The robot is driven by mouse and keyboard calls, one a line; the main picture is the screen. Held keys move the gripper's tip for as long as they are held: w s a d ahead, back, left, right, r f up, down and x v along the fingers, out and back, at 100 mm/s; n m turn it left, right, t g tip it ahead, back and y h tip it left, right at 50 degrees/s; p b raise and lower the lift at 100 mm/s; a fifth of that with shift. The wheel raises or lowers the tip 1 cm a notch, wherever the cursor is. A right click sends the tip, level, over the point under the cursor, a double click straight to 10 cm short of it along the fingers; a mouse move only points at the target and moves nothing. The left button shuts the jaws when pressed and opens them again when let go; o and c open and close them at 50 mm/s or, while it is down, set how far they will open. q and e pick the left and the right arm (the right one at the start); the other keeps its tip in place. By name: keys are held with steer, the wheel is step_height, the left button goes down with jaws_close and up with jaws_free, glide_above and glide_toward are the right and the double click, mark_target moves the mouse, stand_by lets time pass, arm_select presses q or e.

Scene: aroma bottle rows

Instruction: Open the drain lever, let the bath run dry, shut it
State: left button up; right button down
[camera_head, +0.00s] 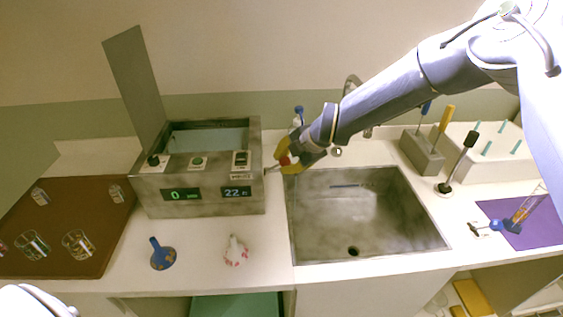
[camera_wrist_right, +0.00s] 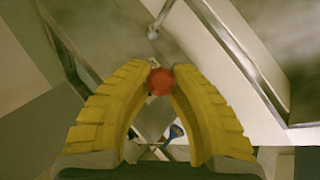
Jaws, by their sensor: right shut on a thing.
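The bath (camera_head: 150,195) is a grey metal box on the counter with its lid (camera_head: 134,75) standing open. A blue-grey surface (camera_head: 215,140) shows inside; I cannot tell how much water there is. Its displays (camera_head: 180,195) read 0 and 22. The drain lever has a red knob (camera_head: 285,160) at the bath's right side, beside the sink. My right gripper (camera_head: 286,164) is shut on this knob. In the right wrist view, the red knob (camera_wrist_right: 160,81) sits between the tips of the yellow fingers (camera_wrist_right: 159,75). My left gripper is out of view.
A metal sink (camera_head: 350,225) with a drain hole lies right of the bath. Blue (camera_head: 162,255) and pink-spotted (camera_head: 236,250) flasks stand in front of the bath. A brown tray (camera_head: 70,190) with glassware is at left, a purple mat (camera_head: 530,232) at right.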

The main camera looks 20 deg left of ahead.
steer(key=shift+w, duration=0.1)
steer(key=c, duration=1.1)
jaws_free()
steer(key=v, duration=1.2)
steer(key=shift+a, duration=0.15)
